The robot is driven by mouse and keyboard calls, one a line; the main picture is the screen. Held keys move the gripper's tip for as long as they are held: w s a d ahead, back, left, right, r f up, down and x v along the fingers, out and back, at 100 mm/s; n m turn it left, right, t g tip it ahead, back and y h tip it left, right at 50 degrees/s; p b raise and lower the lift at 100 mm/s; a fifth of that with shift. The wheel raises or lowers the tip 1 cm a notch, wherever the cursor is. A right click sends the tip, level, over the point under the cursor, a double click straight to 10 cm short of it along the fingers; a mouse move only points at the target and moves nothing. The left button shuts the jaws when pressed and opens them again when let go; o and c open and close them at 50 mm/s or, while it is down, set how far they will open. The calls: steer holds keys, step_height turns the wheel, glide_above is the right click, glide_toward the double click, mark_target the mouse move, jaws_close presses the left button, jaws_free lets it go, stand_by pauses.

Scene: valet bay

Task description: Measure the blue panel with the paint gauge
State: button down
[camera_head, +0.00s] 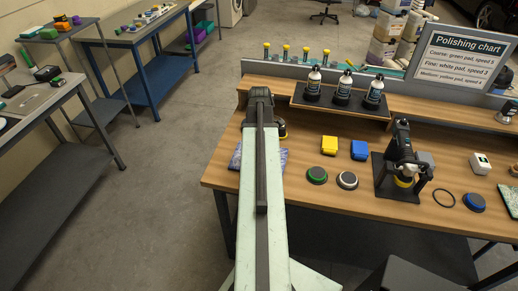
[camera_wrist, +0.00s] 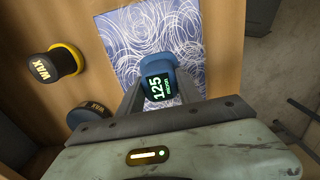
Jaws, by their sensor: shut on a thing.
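The blue panel (camera_wrist: 120,48), covered in pale swirl marks, lies on the wooden bench. In the head view its edge (camera_head: 236,158) shows beside my arm, which hides most of it. The paint gauge (camera_wrist: 157,66), with a blue body and a dark screen, is between the fingers of my gripper (camera_wrist: 160,90) in the wrist view. My gripper is shut on it, over the panel. The screen reads 125 in lit digits, with small lettering beside it. The gauge's far end appears to meet the panel, though the contact is hidden. My arm hides the gauge in the head view.
The bench (camera_head: 320,207) also holds a yellow block (camera_head: 329,146), a blue block (camera_head: 360,150), round pads (camera_head: 317,175) and a polisher on a stand (camera_head: 402,155). Bottles (camera_head: 343,88) stand on a raised shelf behind.

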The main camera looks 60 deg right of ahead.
step_height(320, 180, up, 7)
steer(key=p, duration=0.7)
steer(key=shift+f, duration=0.15)
